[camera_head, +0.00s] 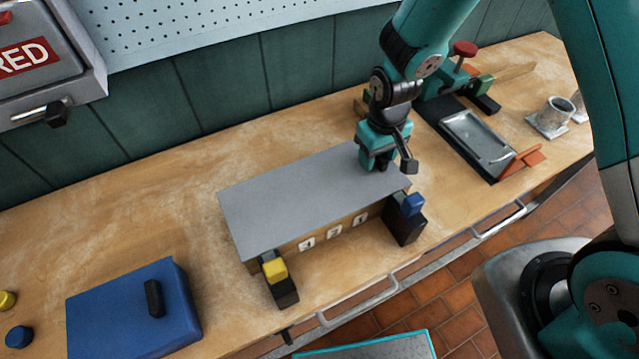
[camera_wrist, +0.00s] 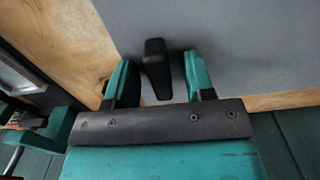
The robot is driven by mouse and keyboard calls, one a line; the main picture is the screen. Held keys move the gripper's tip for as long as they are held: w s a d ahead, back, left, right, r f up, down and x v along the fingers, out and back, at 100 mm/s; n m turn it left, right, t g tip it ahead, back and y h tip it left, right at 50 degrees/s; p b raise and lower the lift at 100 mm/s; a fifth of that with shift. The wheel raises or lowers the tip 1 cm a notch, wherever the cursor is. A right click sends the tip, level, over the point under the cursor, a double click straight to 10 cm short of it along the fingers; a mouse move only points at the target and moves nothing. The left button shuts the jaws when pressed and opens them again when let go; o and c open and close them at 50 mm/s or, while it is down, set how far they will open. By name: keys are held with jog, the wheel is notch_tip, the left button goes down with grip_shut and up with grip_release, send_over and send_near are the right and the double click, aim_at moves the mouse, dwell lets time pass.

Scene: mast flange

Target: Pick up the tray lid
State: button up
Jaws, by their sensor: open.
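The tray lid (camera_head: 300,195) is a flat grey plate lying on top of a wooden tray (camera_head: 345,222) with white number labels on its front. It fills the upper right of the wrist view (camera_wrist: 250,50). A black upright handle (camera_wrist: 156,66) stands on the lid, near one end. My gripper (camera_head: 380,163) is over the lid's right end, low and close to it. In the wrist view its two teal fingers (camera_wrist: 160,82) are open, one on each side of the handle, with gaps showing.
Clamps with a yellow block (camera_head: 275,270) and a blue block (camera_head: 412,205) stand at the tray's front corners. A blue case (camera_head: 125,315) is at front left. A dark tray (camera_head: 475,140) and metal cup (camera_head: 554,115) are right. Bench between case and tray is clear.

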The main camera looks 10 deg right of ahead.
grip_shut()
